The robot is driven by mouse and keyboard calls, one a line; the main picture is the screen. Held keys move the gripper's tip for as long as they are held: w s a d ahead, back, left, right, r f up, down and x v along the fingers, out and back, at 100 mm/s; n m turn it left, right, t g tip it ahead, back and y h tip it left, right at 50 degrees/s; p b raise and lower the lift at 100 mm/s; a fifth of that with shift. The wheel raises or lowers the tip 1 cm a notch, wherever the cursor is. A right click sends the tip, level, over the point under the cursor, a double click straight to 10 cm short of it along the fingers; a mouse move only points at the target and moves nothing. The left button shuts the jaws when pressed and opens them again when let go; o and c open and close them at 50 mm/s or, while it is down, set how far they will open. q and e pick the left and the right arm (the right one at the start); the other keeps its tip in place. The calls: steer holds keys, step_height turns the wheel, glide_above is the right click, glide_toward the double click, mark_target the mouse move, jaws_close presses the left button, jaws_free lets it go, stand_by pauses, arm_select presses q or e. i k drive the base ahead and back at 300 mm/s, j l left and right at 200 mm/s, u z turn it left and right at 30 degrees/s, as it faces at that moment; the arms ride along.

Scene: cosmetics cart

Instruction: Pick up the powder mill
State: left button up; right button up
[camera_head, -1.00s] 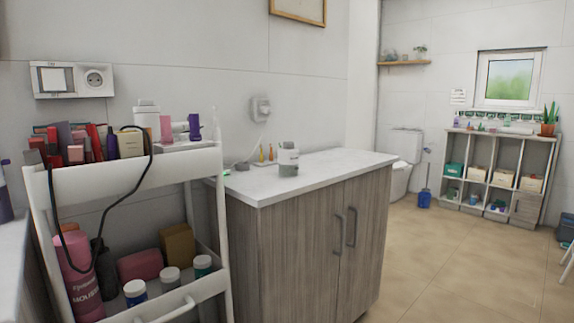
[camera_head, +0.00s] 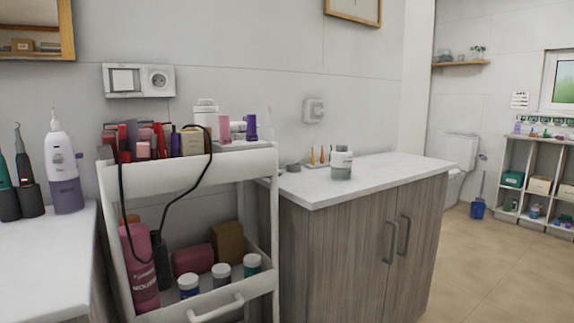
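No label marks the powder mill, so I cannot tell for sure which object it is. A squat white and grey device (camera_head: 341,163) with a grey top stands upright on the cabinet's white worktop. A white bottle-like container with a wide cap (camera_head: 206,114) stands at the back of the cart's top tray, its lower part hidden by items in front. Neither of my grippers is in view, and nothing visible is held.
The white cart (camera_head: 192,177) is crowded with cosmetics on top and bottles and jars below. A left counter (camera_head: 45,265) holds several upright devices. The wooden cabinet (camera_head: 345,250) has free worktop room. Clear floor (camera_head: 490,270) lies to the right.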

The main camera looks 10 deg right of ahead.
mark_target(341, 164)
steer(key=i+l+u, duration=0.15)
steer(key=u, duration=0.2)
steer(key=i+l+u, duration=0.15)
steer(key=l+u, duration=0.2)
steer(key=i+l+u, duration=0.1)
steer(key=l+u, duration=0.25)
